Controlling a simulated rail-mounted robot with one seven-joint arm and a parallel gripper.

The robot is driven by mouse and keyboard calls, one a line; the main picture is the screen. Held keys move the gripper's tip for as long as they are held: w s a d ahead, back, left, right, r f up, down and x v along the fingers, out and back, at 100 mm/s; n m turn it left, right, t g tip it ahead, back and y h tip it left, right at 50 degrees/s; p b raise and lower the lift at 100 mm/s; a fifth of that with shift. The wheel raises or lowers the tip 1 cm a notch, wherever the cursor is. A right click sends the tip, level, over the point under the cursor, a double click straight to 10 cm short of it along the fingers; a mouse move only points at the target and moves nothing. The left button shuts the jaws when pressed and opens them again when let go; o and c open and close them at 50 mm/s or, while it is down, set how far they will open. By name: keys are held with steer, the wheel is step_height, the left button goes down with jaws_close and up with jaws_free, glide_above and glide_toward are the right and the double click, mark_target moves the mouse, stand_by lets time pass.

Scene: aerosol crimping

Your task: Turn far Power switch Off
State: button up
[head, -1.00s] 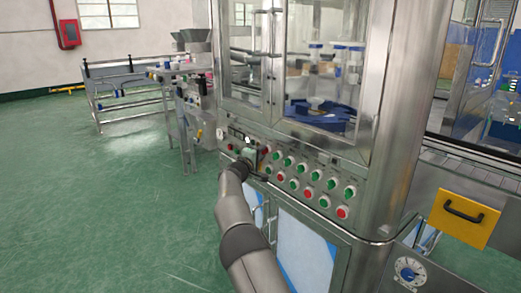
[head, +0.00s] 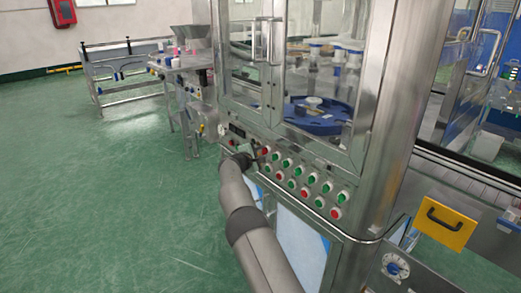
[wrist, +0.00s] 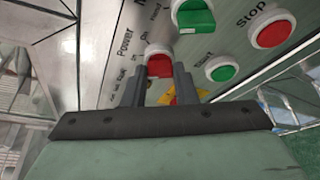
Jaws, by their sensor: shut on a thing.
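The Power switch (wrist: 159,62) is a red knob on the steel control panel, beside the printed word Power in the wrist view. My gripper (wrist: 158,82) has one finger on each side of it and is shut on the knob. The fingers hide part of the switch, and its exact turn angle is hard to read. In the head view my gripper (head: 250,154) is at the left end of the panel, and the held switch cannot be made out there.
A green knob (wrist: 193,16), a red Stop button (wrist: 270,32) and a green Start button (wrist: 222,69) sit close to my fingers. More red and green controls run along the panel to the right. A yellow drawer front (head: 444,222) stands at the right. Green floor lies open at left.

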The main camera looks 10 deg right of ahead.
stand_by(0.4)
steer(key=o, duration=1)
steer(key=b+v, duration=0.2)
steer(key=v, duration=1.5)
steer(key=shift+s+a+r, duration=0.15)
steer(key=shift+a, duration=0.05)
steer(key=shift+d, duration=0.1)
